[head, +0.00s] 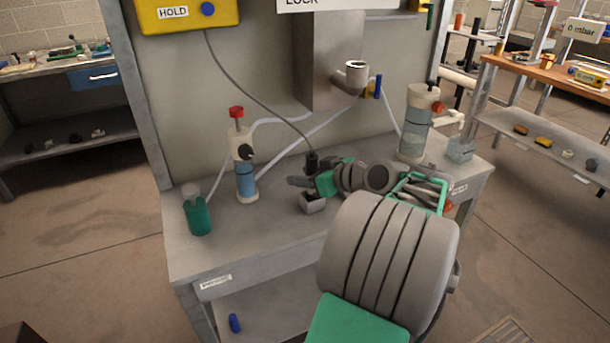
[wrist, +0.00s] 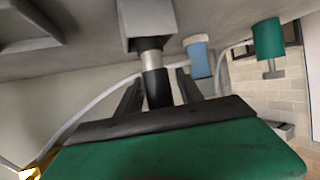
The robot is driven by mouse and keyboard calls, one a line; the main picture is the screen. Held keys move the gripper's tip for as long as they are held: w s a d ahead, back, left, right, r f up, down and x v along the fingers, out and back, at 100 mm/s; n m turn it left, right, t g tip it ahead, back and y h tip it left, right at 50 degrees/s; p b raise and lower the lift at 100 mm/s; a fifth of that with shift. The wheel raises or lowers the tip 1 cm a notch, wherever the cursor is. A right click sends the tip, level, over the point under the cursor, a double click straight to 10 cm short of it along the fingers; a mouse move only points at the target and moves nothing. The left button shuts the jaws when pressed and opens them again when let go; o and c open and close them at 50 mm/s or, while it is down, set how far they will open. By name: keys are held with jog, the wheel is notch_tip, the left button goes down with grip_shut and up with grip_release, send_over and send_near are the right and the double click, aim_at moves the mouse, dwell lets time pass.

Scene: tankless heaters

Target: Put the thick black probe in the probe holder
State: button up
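The thick black probe (head: 311,162) stands upright at my gripper, with a grey cable rising from its top to the yellow box. In the wrist view, which looks upside down, the black probe (wrist: 157,90) has a silver end that meets a small grey block, the probe holder (wrist: 146,22). How deep the end sits is hidden. The probe holder (head: 313,204) is on the bench just below my gripper (head: 298,182). In the wrist view my gripper's fingers (wrist: 159,78) are spread on either side of the probe, with gaps visible at both sides.
A blue-filled cylinder (head: 245,175) and a green bottle (head: 197,213) stand left on the bench. A clear pump vessel (head: 415,125) and a beaker (head: 460,148) are at the right. The yellow box (head: 187,14) hangs above. The bench's front left is clear.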

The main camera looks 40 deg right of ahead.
jog(key=shift+r+p, duration=0.35)
jog(key=p+v, duration=0.1)
jog(key=v, duration=1)
jog(key=shift+s, duration=0.45)
jog(key=shift+d, duration=0.1)
dwell(0.5)
